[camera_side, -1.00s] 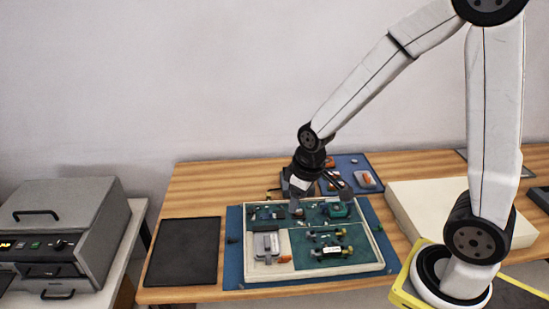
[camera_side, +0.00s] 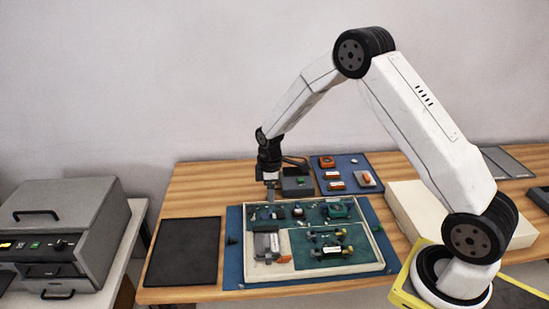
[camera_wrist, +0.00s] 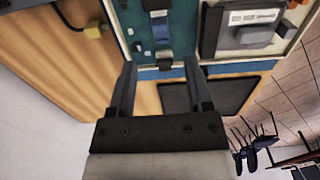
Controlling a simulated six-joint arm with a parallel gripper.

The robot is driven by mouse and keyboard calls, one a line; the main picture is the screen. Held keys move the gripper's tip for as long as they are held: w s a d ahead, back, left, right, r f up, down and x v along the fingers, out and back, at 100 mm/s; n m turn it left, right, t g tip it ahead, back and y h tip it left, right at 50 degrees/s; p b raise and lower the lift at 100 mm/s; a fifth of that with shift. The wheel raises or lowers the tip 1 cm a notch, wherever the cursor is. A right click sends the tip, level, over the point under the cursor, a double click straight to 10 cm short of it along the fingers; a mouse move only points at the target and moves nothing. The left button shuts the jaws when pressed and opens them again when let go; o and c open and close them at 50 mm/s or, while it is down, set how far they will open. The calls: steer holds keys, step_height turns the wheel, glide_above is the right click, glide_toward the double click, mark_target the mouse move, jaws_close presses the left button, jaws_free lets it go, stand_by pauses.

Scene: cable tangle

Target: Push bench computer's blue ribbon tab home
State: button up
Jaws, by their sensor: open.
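The bench computer (camera_side: 384,262) is a pale tray with green boards on a blue mat. In the wrist view its green board (camera_wrist: 181,40) is at the top. A small blue piece (camera_wrist: 160,30) with a white strip above it lies on that board, and looks like the ribbon tab. Whether it is fully seated cannot be told. My gripper (camera_wrist: 159,68) is open and empty, its fingers pointing toward the tray edge just below the blue piece. In the side view my gripper (camera_side: 270,198) points down at the tray's far left part; the tab is too small to tell there.
A grey module (camera_side: 266,245) sits at the tray's front left. A dark box (camera_side: 297,184) with a cable stands behind the tray, beside a blue mat (camera_side: 347,162) with small parts. A black mat (camera_side: 184,252) lies left, and a pale box (camera_side: 420,211) right.

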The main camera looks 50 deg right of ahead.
mark_target(271, 211)
steer(key=shift+f, duration=0.1)
steer(key=shift+f, duration=3.85)
steer(key=shift+c, duration=0.2)
jaws_close()
